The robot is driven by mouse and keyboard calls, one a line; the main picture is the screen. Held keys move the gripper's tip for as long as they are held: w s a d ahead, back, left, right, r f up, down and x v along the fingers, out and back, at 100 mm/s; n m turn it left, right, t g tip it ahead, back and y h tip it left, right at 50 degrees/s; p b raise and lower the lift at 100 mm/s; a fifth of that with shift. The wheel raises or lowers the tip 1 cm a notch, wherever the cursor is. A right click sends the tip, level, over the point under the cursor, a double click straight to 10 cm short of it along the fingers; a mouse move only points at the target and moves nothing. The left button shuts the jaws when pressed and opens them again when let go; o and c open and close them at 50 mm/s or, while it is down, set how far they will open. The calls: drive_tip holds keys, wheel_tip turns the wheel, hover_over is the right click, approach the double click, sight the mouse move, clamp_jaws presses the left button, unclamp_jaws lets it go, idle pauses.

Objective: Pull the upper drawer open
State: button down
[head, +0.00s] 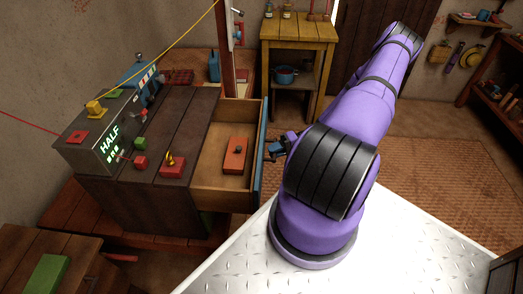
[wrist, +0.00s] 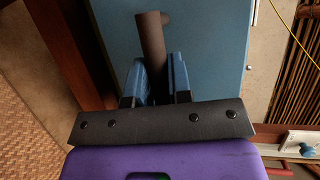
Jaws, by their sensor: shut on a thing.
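The upper drawer (head: 213,180) stands pulled out to the right from the dark wooden cabinet (head: 155,195). Its blue front (head: 261,160) faces my arm. An orange-red block (head: 235,156) with a small dark knob lies inside the drawer. My gripper (head: 275,150) is at the drawer's front, partly hidden by my purple arm. In the wrist view the blue drawer front (wrist: 205,60) fills the middle, and my gripper (wrist: 155,85) is shut on the dark bar-shaped handle (wrist: 150,35), with a blue finger on each side of it.
A grey box reading HALF (head: 103,140) stands on the cabinet top, near a red block (head: 173,168) and a green-topped cube (head: 140,143). A yellow wooden stand (head: 298,30) is behind. The woven rug (head: 440,165) on the right is clear.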

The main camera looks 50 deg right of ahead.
drive_tip(key=shift+s+d, duration=0.5)
drive_tip(key=shift+s, duration=0.1)
drive_tip(key=c, duration=1.1)
unclamp_jaws()
drive_tip(key=v, duration=1)
drive_tip(key=shift+s+d+r, duration=0.1)
drive_tip(key=shift+s+d, duration=0.1)
drive_tip(key=shift+d, duration=0.15)
drive_tip(key=shift+w+r, duration=0.1)
